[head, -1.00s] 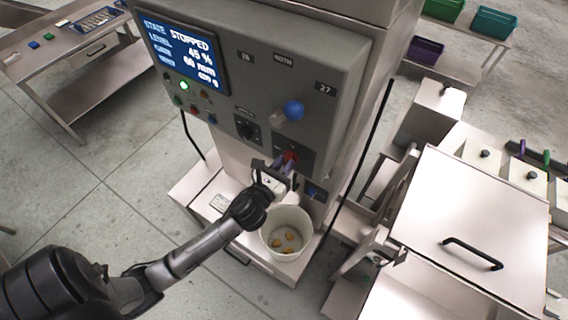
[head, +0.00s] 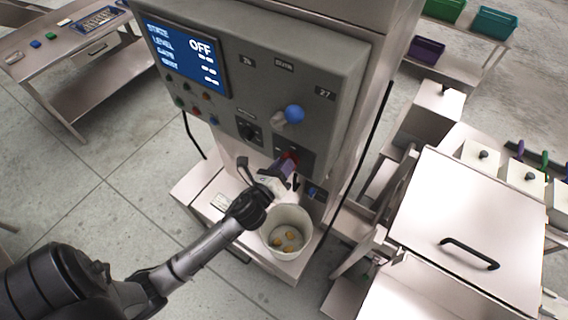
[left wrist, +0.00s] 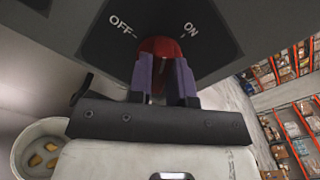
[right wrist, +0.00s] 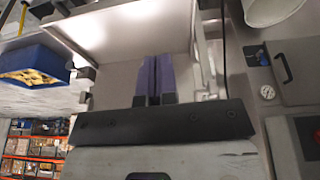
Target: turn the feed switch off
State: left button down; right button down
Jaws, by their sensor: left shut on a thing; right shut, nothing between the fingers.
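The feed switch is a red knob (left wrist: 162,48) on a dark plate marked OFF and ON in the left wrist view. It also shows in the head view (head: 291,156), low on the grey control panel. My left gripper (left wrist: 163,72) is shut on the knob, one purple finger on each side; the fingers hide part of it. The panel's screen (head: 188,55) reads OFF at its top, with dashes below. My right gripper (right wrist: 153,77) is shut and empty in the right wrist view, away from the switch.
A white bucket (head: 307,232) with several orange-yellow pieces stands below the switch. A blue knob (head: 294,114) and a black rotary knob (head: 248,131) sit on the panel above. In the right wrist view, a blue bin (right wrist: 35,60) is at left.

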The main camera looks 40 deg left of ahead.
pick_arm(q)
jog(key=shift+a+f+n+p, duration=0.15)
jog(key=shift+n+p, duration=0.2)
jog(key=shift+n, duration=2.4)
jog(key=shift+f+n+p, duration=0.1)
jog(key=shift+n+p, duration=0.2)
jog(key=shift+n, duration=2.45)
jog(key=c, duration=1)
grip_release()
jog(key=shift+c, duration=0.2)
jog(key=s+d+b, duration=0.2)
jog(key=s+b, duration=0.2)
jog(key=s, duration=0.9)
jog(key=shift+s+d, duration=0.15)
jog(key=shift+s, duration=0.2)
